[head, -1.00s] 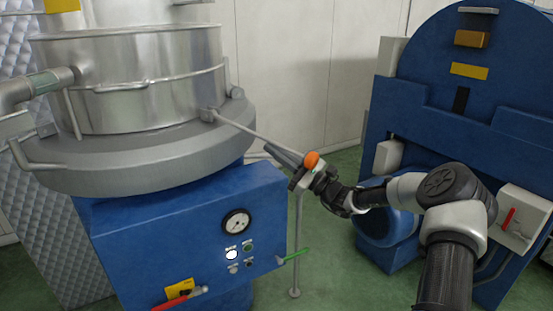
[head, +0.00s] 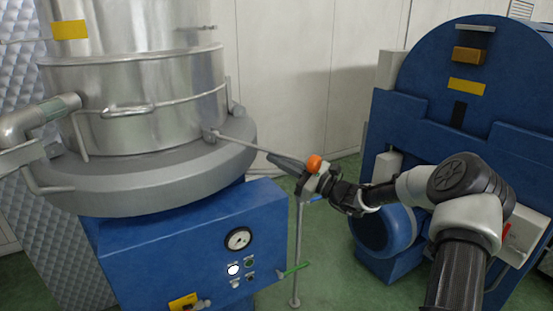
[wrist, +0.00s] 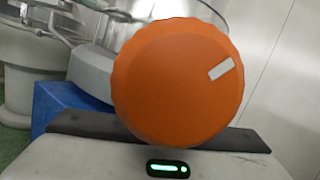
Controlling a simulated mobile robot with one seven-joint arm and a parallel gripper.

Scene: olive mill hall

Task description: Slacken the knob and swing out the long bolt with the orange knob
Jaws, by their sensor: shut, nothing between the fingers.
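The orange knob (head: 314,163) shows beside the end of my arm in the head view. In the wrist view the knob (wrist: 175,88) fills the middle, with a pale mark at its upper right. The long bolt (head: 238,143) runs from a bracket (head: 210,135) on the grey ring of the steel vessel, sloping down right toward my gripper. My gripper (head: 276,158) is shut, its dark fingers along the knob end of the bolt. In the wrist view its dark bar (wrist: 85,125) sits behind the knob. Whether the fingers touch the bolt is unclear.
The steel vessel (head: 150,100) with its grey ring (head: 160,182) stands on a blue base (head: 180,260) with a gauge (head: 238,239). A thin post (head: 297,255) stands under my gripper. A blue machine (head: 440,120) stands right.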

